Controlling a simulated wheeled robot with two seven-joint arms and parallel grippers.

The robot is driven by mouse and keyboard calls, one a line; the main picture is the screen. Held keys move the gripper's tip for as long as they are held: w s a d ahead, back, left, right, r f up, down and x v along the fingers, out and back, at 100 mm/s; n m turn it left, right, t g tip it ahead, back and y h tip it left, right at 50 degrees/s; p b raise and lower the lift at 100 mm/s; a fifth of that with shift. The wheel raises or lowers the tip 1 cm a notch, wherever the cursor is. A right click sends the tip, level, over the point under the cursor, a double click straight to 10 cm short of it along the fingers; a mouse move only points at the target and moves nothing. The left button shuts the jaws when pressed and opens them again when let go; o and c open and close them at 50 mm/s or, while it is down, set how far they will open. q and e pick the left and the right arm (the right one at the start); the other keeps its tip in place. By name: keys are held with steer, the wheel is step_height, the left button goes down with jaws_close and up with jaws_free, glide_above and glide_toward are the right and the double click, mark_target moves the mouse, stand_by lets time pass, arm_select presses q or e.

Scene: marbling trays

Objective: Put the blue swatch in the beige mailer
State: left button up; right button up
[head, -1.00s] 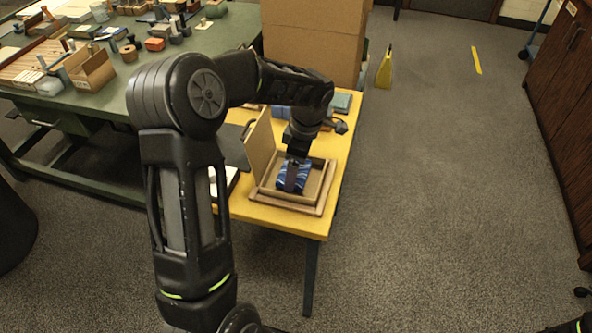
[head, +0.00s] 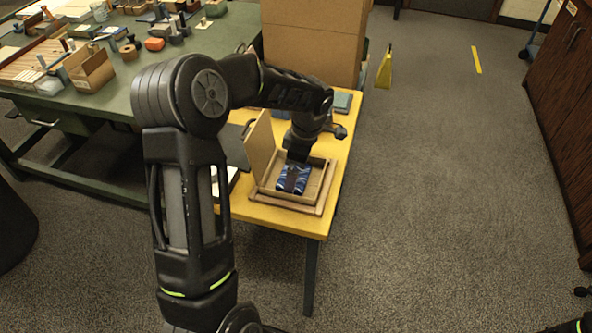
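The blue swatch (head: 301,184), with wavy light and dark markings, is inside the open beige mailer (head: 265,188), whose lid (head: 260,146) stands up at its left. The mailer rests in a shallow wooden tray (head: 309,209) on the yellow table. My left gripper (head: 292,180) points down into the mailer, with its dark fingers in front of the swatch's middle. I cannot tell whether the fingers are closed on it or whether it touches the mailer floor. My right gripper is out of view.
The yellow table (head: 265,218) has a dark flat sheet (head: 236,148) left of the mailer and a grey-blue block (head: 342,102) behind. A big cardboard box (head: 313,45) stands behind. A green bench (head: 130,80) holds several small items. The right floor is mostly clear.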

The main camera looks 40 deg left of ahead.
mark_target(303, 177)
arm_select(q)
step_height(303, 177, up, 12)
steer(key=d, duration=0.1)
steer(key=shift+w+d, duration=0.25)
steer(key=shift+d, duration=0.1)
stand_by(0.4)
